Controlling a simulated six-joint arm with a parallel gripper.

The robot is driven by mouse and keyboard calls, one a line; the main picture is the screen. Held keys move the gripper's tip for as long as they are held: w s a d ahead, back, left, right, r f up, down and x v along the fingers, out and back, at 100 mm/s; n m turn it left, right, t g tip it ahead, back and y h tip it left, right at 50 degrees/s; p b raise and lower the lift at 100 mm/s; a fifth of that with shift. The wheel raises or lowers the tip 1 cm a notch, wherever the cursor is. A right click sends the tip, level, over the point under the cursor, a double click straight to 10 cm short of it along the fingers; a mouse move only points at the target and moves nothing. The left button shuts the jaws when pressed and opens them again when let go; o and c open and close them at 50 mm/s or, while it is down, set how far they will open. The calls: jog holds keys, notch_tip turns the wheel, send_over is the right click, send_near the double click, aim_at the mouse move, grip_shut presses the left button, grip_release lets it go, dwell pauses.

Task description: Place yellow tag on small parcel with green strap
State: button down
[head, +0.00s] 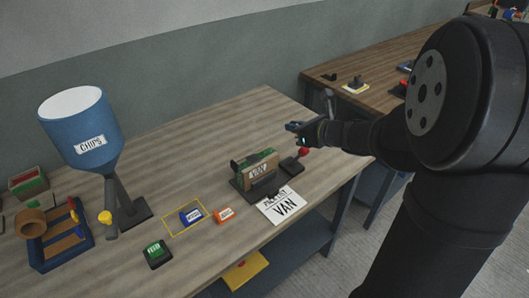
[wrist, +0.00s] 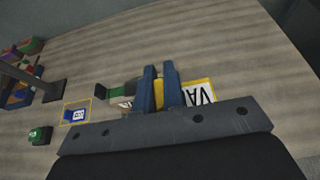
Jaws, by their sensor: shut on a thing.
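My gripper (head: 293,127) hangs in the air above and behind the parcel in the head view. In the wrist view its two blue fingers (wrist: 160,88) are closed on a yellow piece, apparently the yellow tag (wrist: 159,96); I cannot make the tag out in the head view. A small brown parcel (head: 261,171) with a green strip and a white label stands upright in a dark holder (head: 240,190). In the wrist view the parcel's green part (wrist: 119,89) shows left of the fingers, and the fingers partly hide the parcel.
A blue block (head: 190,215) in a yellow outline, an orange block (head: 224,215) and a green button (head: 155,254) lie left. A CHIPS hopper (head: 75,120) stands farther left.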

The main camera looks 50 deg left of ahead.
send_over(258, 154)
notch_tip(258, 154, down, 7)
jog(key=shift+r, duration=0.1)
jog(key=shift+a+f, duration=0.1)
jog(key=shift+f, duration=1.9)
jog(key=shift+f, duration=0.2)
jog(key=c, duration=1.5)
grip_release()
jog(key=shift+r, duration=0.1)
